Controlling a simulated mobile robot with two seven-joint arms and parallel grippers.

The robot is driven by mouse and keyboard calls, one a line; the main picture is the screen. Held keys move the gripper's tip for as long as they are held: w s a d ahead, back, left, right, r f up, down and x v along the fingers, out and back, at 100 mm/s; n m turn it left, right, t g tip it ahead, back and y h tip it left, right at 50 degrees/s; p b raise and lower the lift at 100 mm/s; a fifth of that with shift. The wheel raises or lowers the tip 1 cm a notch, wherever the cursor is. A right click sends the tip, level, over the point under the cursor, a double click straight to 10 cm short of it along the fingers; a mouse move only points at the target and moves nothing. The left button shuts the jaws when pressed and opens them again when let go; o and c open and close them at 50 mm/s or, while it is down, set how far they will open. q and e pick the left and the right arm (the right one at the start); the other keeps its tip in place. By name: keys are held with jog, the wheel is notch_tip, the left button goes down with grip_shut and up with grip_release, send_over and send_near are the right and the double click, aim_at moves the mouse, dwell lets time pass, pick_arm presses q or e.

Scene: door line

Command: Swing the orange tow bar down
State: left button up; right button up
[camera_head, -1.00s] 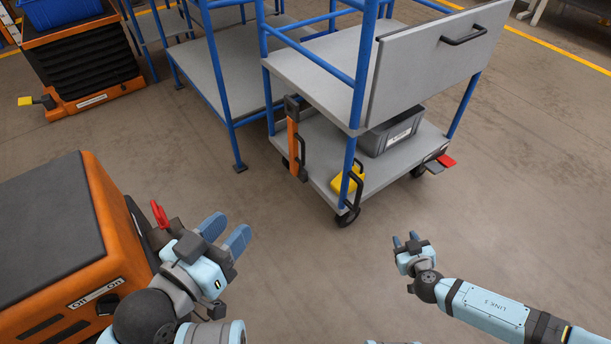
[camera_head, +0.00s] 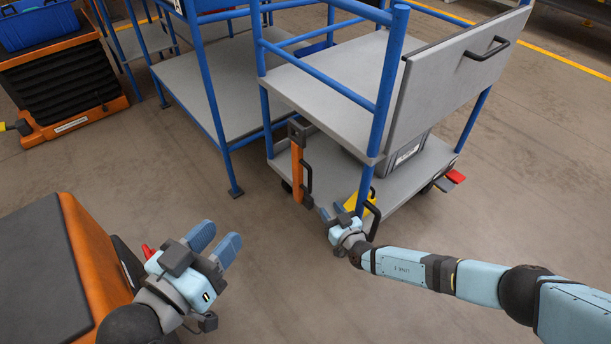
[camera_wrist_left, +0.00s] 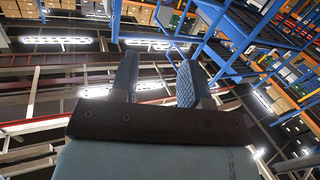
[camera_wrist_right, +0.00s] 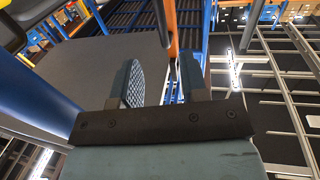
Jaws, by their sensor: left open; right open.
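The orange tow bar (camera_head: 297,172) stands upright at the near left corner of the grey cart (camera_head: 400,190), with a dark block at its top and a black handle (camera_head: 308,178) on its right side. My right gripper (camera_head: 332,211) is open and empty, in front of the cart's near corner, to the right of and a little below the bar in the head view. In the right wrist view the bar (camera_wrist_right: 172,30) shows beyond the gap between the fingers, not touching them. My left gripper (camera_head: 217,243) is open and empty, away from the cart at lower left.
A blue post and a yellow part (camera_head: 362,204) with a black handle are close to my right gripper. A red pedal (camera_head: 455,177) sits at the cart's right. An orange and black unit (camera_head: 85,235) is beside my left gripper. Bare floor lies between the unit and cart.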

aim_at(311, 183)
jog(key=b+x, duration=0.4)
jog(key=x, duration=0.8)
jog(key=shift+s+f, duration=0.1)
jog(key=shift+f, duration=0.1)
jog(key=shift+w+a+b, duration=0.2)
jog(key=shift+w+b, duration=0.15)
jog(key=shift+b, duration=0.05)
jog(key=shift+w+r, duration=0.2)
jog(key=shift+w, duration=0.15)
pick_arm(q)
jog(key=w+m, duration=0.1)
jog(key=w+a+m+t+h, duration=0.1)
jog(key=m, duration=0.1)
jog(key=shift+a+r+t, duration=0.15)
jog(key=shift+r+t, duration=0.15)
jog(key=shift+r, duration=0.05)
jog(key=shift+s, duration=0.1)
pick_arm(e)
jog(key=shift+c, duration=0.5)
grip_shut()
